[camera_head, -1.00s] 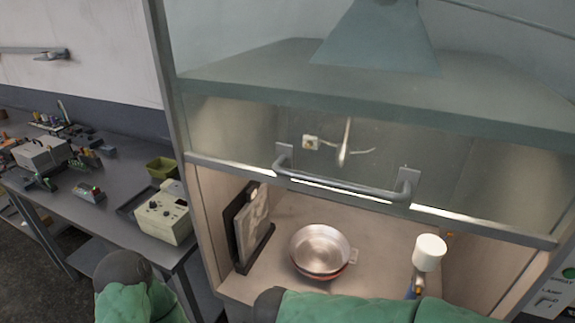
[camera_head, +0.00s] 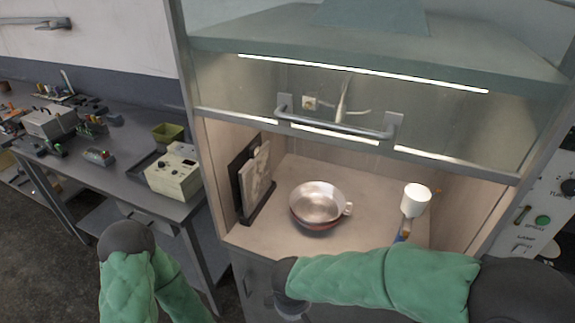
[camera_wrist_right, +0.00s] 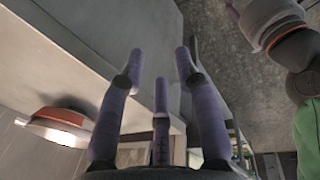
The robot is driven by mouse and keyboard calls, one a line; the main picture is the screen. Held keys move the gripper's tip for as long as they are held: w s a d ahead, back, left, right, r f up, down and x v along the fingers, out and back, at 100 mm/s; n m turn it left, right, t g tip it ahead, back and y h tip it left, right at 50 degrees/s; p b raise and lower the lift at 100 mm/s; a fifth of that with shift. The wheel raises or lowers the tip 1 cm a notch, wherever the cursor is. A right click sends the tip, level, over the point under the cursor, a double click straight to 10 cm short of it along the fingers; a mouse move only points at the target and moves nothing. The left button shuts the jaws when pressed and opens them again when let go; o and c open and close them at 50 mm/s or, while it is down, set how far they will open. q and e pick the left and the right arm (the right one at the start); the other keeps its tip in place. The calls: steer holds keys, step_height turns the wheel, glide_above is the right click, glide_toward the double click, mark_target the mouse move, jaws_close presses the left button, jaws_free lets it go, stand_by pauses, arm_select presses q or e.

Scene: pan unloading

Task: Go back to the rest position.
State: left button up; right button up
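A shiny metal pan (camera_head: 318,203) with a red outside stands on the floor of the fume hood, its small handle toward the right. Its red side also shows at the left of the right wrist view (camera_wrist_right: 60,122). My right gripper (camera_wrist_right: 160,68) has its fingers spread, with nothing between them, and is apart from the pan. In the head view my right arm lies across the bottom, in front of the hood, and its fingers are not clearly visible. My left arm is at the bottom left of the head view; its gripper is not visible.
The hood's glass sash with a grey handle (camera_head: 335,124) is raised. A dark rack with boards (camera_head: 250,180) stands left of the pan, and a white cylinder (camera_head: 416,199) stands to its right. A workbench (camera_head: 120,178) with instruments is at the left.

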steer(key=s+d+f+m+y, duration=0.1)
steer(key=s+d+f+m, duration=0.1)
steer(key=f+m, duration=0.3)
steer(key=s+d+f+m+g+y, duration=0.1)
steer(key=f+m, duration=0.4)
steer(key=f, duration=0.7)
steer(key=s+d+f+m+y, duration=0.2)
steer(key=s+d+f+m, duration=0.2)
steer(key=f, duration=0.5)
steer(key=shift+d+f+m+g+y, duration=0.3)
steer(key=shift+d+m, duration=0.2)
steer(key=shift+d, duration=0.15)
steer(key=shift+w+r, duration=0.1)
